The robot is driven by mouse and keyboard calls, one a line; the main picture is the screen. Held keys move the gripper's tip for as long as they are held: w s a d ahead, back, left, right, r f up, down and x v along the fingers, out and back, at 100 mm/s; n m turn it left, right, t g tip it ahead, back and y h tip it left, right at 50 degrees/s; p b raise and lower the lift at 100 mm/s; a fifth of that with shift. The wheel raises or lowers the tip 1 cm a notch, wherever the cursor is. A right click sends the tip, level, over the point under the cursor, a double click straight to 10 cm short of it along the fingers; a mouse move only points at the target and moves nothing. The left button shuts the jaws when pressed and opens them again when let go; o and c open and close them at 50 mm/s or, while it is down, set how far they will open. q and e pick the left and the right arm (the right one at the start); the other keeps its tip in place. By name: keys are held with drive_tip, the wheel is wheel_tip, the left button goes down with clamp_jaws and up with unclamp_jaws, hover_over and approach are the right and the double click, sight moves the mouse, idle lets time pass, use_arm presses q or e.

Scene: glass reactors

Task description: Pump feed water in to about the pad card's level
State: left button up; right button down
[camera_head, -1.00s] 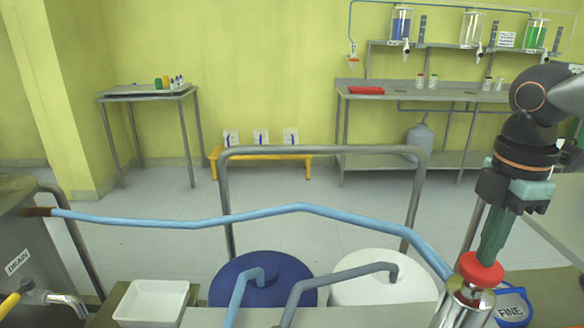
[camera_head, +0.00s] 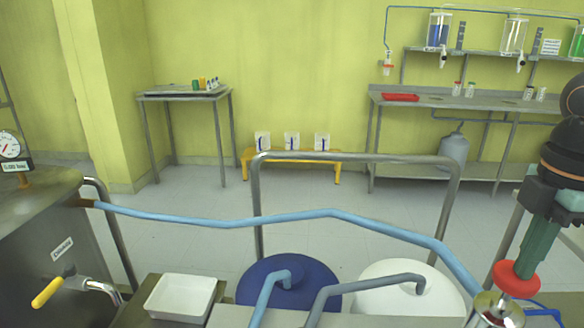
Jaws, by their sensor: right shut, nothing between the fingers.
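My right gripper (camera_head: 527,262) points down with shut, empty fingers at the red round knob (camera_head: 517,279) on a shiny metal pump head (camera_head: 499,311). The fingertips appear to touch the knob's top. A light-blue hose (camera_head: 330,214) runs from the pump area left to the steel vessel (camera_head: 30,235). The vessel has a dial gauge (camera_head: 10,144) on top, too small to read. My left gripper is out of view. I cannot make out a pad card or water level.
A blue-lidded drum (camera_head: 310,275) and a white-lidded drum (camera_head: 435,295) stand in front, each with a pipe. A metal rail (camera_head: 355,158) stands behind the drums.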

drive_tip(key=shift+s+d+r+p, duration=0.1)
drive_tip(key=shift+r+p, duration=0.35)
drive_tip(key=shift+r, duration=0.05)
drive_tip(key=r+p, duration=0.2)
drive_tip(key=r, duration=0.1)
drive_tip(key=r+p, duration=0.1)
drive_tip(key=p, duration=0.1)
drive_tip(key=shift+w+d+r, duration=0.1)
drive_tip(key=shift+w+r, duration=0.25)
drive_tip(key=shift+w, duration=0.05)
drive_tip(key=shift+w+r+p, duration=0.15)
drive_tip(key=shift+r+p, duration=0.15)
drive_tip(key=shift+r, duration=0.05)
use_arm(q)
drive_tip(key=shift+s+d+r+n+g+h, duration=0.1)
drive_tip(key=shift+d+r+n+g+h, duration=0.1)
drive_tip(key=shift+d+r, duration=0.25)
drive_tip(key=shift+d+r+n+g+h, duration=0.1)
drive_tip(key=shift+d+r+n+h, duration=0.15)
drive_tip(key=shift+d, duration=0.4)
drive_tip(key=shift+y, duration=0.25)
